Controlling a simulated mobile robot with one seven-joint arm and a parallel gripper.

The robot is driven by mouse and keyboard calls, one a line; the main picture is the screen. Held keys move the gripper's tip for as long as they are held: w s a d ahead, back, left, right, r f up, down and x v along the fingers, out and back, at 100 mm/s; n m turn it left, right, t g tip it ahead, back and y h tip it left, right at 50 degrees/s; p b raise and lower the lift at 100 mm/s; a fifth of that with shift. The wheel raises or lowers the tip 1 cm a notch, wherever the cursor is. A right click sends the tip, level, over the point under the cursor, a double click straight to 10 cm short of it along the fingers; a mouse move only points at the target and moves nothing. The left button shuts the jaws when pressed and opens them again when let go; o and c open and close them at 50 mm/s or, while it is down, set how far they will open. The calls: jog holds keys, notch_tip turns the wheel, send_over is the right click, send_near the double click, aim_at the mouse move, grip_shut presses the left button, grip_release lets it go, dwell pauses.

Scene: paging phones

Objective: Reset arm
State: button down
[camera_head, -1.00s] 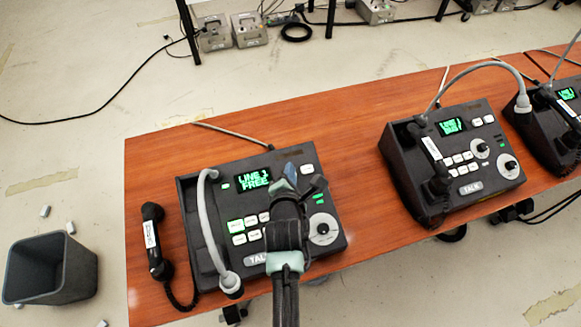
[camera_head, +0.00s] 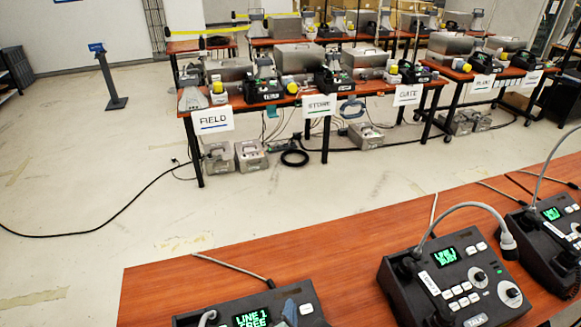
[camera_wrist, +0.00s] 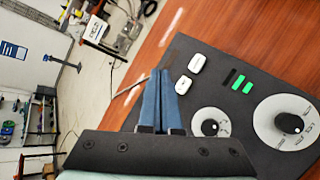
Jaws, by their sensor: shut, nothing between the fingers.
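My gripper shows in the wrist view (camera_wrist: 161,82) with its two blue fingers together and nothing between them. It is above the near paging phone, whose dark panel (camera_wrist: 222,85) fills the right of that view with white buttons, green lights and two knobs. In the head view this phone (camera_head: 222,312) is cut off by the bottom edge; its green display reads "LINE 1 FREE". A blue-grey fingertip (camera_head: 290,311) shows just right of the display. The rest of my arm and the phone's lower part are out of the head view.
The wooden table (camera_head: 330,253) spans the bottom right. A second phone (camera_head: 455,285), reading "LINE 1 BUSY", and a third (camera_head: 548,237) stand to the right. Desks with signs such as FIELD (camera_head: 213,120) stand farther back. Open floor (camera_head: 130,190) lies between.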

jog(key=w+r+m+t, duration=0.2)
jog(key=r+m+t, duration=0.15)
jog(key=r, duration=0.95)
jog(key=w+r+m+t, duration=0.2)
jog(key=r+m, duration=0.3)
jog(key=r, duration=0.8)
jog(key=w+r+m+t, duration=0.2)
jog(key=r+m, duration=0.2)
jog(key=r, duration=0.9)
jog(key=s+r+m+t, duration=0.4)
jog(key=s+r, duration=0.5)
jog(key=r, duration=0.5)
jog(key=s+r+m+t, duration=0.4)
jog(key=s+r+m, duration=0.4)
jog(key=r, duration=0.6)
jog(key=shift+s+r+m, duration=0.2)
jog(key=shift+s+m, duration=0.15)
jog(key=shift+s, duration=0.6)
jog(key=shift+d, duration=0.1)
